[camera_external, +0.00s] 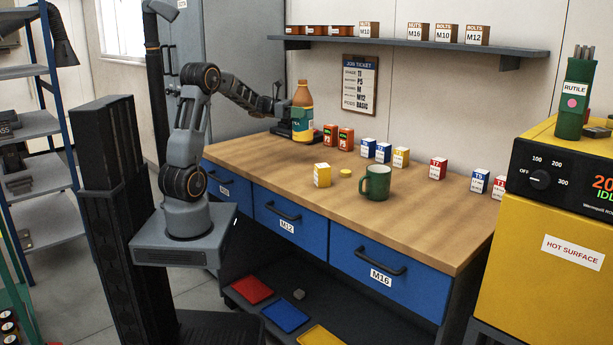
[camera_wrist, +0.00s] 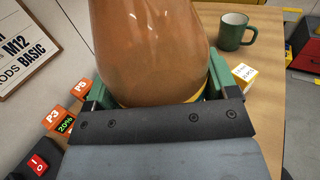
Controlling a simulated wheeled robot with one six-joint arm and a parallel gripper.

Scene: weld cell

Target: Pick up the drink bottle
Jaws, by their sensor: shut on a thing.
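The drink bottle (camera_external: 303,112) is orange-brown with a teal and yellow label. It stands upright at the far left end of the wooden workbench in the external view. My gripper (camera_external: 291,116) reaches it from the left and is shut on it. In the wrist view the brown bottle (camera_wrist: 150,50) fills the middle, between the two green finger pads of my gripper (camera_wrist: 158,98). Its lower part is hidden behind the gripper body. I cannot tell whether its base touches the bench top.
Orange P-marked boxes (camera_external: 345,138) stand just right of the bottle. Several small labelled boxes, a yellow disc (camera_external: 345,173) and a green mug (camera_external: 376,183) are farther along the bench (camera_external: 290,165). A shelf (camera_external: 420,46) and a job ticket (camera_external: 360,85) are on the wall behind.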

